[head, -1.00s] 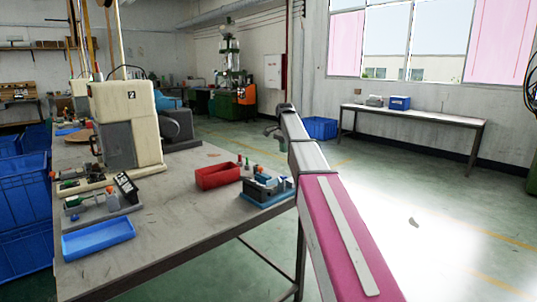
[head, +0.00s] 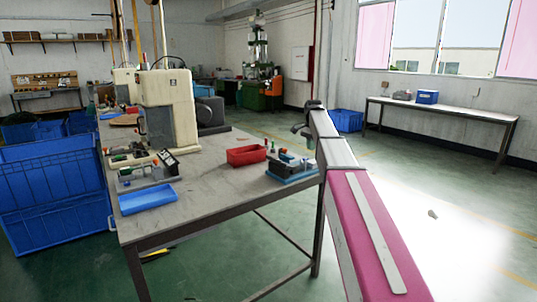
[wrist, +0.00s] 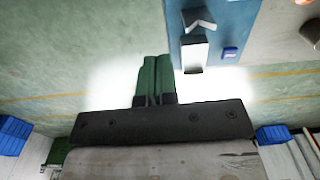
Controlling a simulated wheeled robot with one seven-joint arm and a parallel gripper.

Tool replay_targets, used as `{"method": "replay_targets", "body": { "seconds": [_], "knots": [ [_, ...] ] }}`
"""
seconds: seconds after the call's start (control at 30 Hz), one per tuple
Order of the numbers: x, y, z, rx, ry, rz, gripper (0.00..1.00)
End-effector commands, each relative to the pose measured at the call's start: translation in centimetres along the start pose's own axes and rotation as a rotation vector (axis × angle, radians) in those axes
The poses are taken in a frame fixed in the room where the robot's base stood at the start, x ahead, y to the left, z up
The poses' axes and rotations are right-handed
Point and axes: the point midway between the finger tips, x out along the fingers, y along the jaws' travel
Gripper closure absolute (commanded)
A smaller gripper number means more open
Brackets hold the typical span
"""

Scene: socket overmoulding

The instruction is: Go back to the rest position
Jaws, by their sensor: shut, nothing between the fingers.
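My gripper (wrist: 154,78) shows in the wrist view with its two green fingers together and nothing between them. Below it in that view is the dark mount of the gripper. In the head view my arm reaches forward on the right side, beside the table's right edge, and the gripper's fingers cannot be made out there. The grey work table (head: 215,185) stands to the left of my arm. A blue-based fixture (head: 292,168) sits at the table's right corner, close to my arm.
On the table are a red bin (head: 246,155), a blue tray (head: 147,199) and a cream machine (head: 168,112). Blue crates (head: 55,205) stand at the left. A long bench (head: 445,109) stands by the window. The floor on the right is mostly clear.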

Motion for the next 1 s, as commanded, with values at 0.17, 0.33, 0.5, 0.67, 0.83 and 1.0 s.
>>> {"method": "replay_targets", "body": {
  "seconds": [0.17,0.33,0.5,0.67,0.83,1.0],
  "knots": [
    [2.7,1.3,1.1,-0.043,-0.001,0.001,1.0],
    [6.0,2.8,2.3,-0.101,-0.001,0.001,1.0],
    [10.4,5.0,4.2,-0.182,-0.002,0.002,1.0],
    [16.3,8.8,7.3,-0.303,-0.003,0.003,1.0],
    [22.5,13.3,11.0,-0.449,-0.003,0.003,1.0],
    [27.6,18.1,15.0,-0.594,-0.003,0.002,1.0]
  ]
}}
